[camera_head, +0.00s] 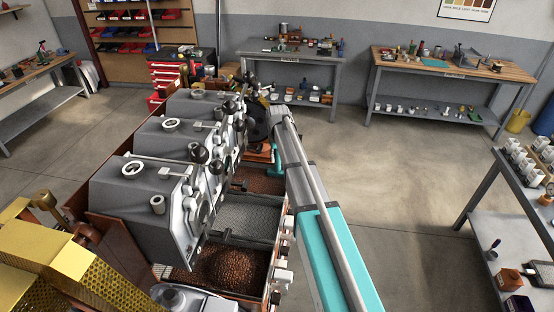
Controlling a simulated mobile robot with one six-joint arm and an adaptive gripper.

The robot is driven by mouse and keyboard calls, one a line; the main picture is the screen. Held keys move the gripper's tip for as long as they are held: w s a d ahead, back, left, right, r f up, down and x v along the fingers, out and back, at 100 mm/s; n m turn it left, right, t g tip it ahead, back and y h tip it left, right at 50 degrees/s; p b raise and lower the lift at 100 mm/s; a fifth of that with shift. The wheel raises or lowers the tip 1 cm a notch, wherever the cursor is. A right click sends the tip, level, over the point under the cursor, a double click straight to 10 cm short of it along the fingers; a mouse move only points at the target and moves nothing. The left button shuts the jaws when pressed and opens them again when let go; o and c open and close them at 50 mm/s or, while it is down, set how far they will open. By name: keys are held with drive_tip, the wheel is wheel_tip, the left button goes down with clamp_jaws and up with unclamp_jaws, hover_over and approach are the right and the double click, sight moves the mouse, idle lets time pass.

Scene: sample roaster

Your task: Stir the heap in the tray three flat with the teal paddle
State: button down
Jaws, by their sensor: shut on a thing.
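A teal piece (277,160), which looks like the teal paddle, shows just left of my forearm, upright over the far tray. My gripper (274,146) is small and partly hidden by my arm; it appears shut on the paddle's upper end. The far tray holds brown beans (254,180) that look spread low, partly covered by my arm. The near tray (271,262) holds a mounded heap of brown beans (232,264). I cannot tell which tray is three, or whether the paddle touches the beans.
Grey roaster units (145,199) line the trays' left side. A bare grey tray (250,214) lies between the bean trays. A yellow perforated part (90,270) stands at the lower left. Workbenches (450,62) stand at the back; the floor (385,165) to the right is clear.

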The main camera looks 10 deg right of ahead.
drive_tip(key=shift+s, duration=0.1)
drive_tip(key=s+a, duration=0.4)
drive_tip(key=s, duration=0.6)
drive_tip(key=shift+a, duration=0.15)
idle(0.6)
wheel_tip(320, 180, up, 6)
drive_tip(key=p, duration=0.6)
idle(0.4)
idle(0.4)
drive_tip(key=s+d+r+p, duration=0.3)
drive_tip(key=s+d, duration=0.1)
drive_tip(key=d, duration=0.5)
idle(0.6)
drive_tip(key=shift+d, duration=0.1)
idle(0.4)
